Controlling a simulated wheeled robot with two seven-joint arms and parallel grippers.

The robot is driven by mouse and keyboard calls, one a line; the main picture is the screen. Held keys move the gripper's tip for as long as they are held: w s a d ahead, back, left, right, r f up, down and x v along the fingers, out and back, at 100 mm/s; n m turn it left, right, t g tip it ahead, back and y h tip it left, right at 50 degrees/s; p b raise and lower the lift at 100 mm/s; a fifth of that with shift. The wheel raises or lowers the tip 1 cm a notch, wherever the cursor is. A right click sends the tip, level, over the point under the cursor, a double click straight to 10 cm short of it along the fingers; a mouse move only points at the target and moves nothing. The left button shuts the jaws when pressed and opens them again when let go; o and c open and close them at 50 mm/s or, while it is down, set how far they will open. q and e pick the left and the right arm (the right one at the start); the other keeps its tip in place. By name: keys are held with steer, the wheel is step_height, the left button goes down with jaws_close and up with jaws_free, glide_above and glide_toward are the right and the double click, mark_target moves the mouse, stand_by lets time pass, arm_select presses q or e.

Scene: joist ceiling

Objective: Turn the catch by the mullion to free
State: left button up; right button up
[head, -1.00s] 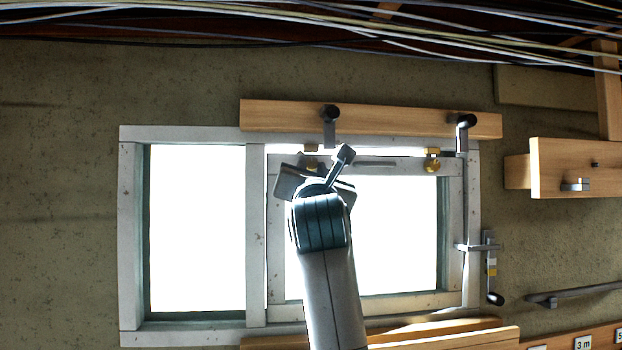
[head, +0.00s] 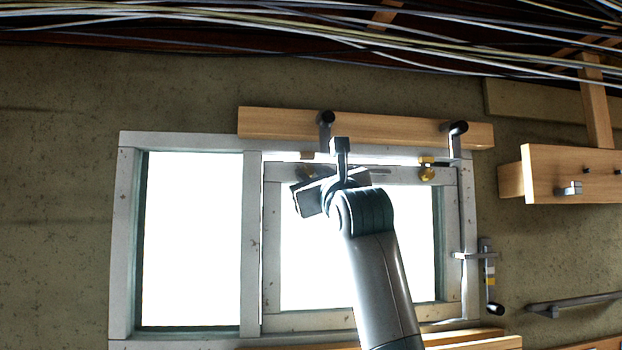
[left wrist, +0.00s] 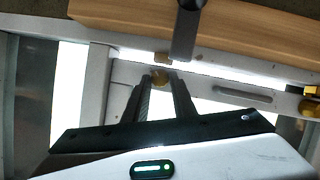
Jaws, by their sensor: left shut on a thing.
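The catch by the mullion (left wrist: 160,77) is a small brass-coloured knob on the sash's top rail. My left gripper (left wrist: 160,86) is shut on it, with one dark finger on each side in the left wrist view. In the head view my left gripper (head: 310,180) hides this catch. A small brass-brown block (head: 307,155) shows on the frame just above. The mullion (head: 252,240) is the pale upright left of the sash (head: 272,220). A second brass catch (head: 427,173) sits farther right on the top rail, apart from my gripper. My right gripper is not in view.
A wooden beam (head: 390,128) with two dark hook-like brackets (head: 325,118) runs above the window. A grey rod with a handle (head: 494,308) hangs at the window's right. A wooden block (head: 570,172) and a rail (head: 575,303) are farther right. Cables (head: 250,42) cross the top.

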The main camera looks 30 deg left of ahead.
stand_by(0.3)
arm_select(q)
steer(key=o, duration=1.1)
steer(key=shift+s+d+f+b, duration=0.35)
steer(key=shift+s+d+b, duration=0.05)
steer(key=shift+b, duration=0.05)
steer(key=shift+b+v, duration=3.9)
steer(key=shift+v, duration=4.2)
